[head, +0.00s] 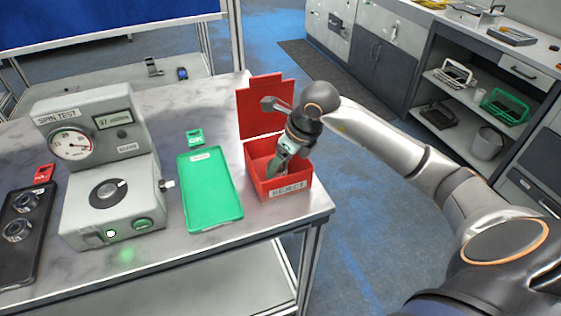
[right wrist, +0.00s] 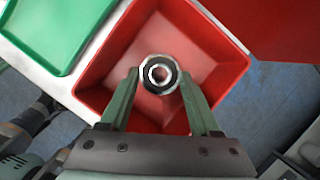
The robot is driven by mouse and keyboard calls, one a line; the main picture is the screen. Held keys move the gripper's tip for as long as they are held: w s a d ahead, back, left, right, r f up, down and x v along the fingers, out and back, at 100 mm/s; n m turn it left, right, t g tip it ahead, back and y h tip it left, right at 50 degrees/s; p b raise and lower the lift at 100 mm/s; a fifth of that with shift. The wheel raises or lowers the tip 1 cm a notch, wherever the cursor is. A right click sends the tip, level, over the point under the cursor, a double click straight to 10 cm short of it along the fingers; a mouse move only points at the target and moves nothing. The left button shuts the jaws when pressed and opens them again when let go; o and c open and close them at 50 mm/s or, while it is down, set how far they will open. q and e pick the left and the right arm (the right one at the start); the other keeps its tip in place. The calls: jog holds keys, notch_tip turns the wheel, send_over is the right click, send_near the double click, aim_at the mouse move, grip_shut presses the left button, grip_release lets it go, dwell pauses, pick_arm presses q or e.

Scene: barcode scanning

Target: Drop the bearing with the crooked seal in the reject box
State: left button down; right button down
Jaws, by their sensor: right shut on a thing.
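The reject box (head: 283,186) is an open red bin with a raised lid at the back and a REJECT label, at the right end of the table. My right gripper (head: 276,168) reaches down into its opening. In the right wrist view the gripper (right wrist: 160,78) is shut on a bearing (right wrist: 160,62), a metal ring with a dark band, held over the red box (right wrist: 103,72). The bearing is hidden in the head view, and I cannot make out its seal.
A green tray (head: 209,213) lies empty left of the box, with a green OK sign (head: 195,137) behind it. The spin tester (head: 100,170) stands further left. A black tray (head: 20,262) with two bearings is at the far left.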

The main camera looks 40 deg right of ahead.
jog(key=shift+f+b, duration=0.3)
jog(key=shift+f, duration=0.1)
jog(key=shift+c, duration=1.9)
grip_release()
jog(key=shift+r+p, duration=0.55)
jog(key=v, duration=1.2)
jog(key=shift+r, duration=0.1)
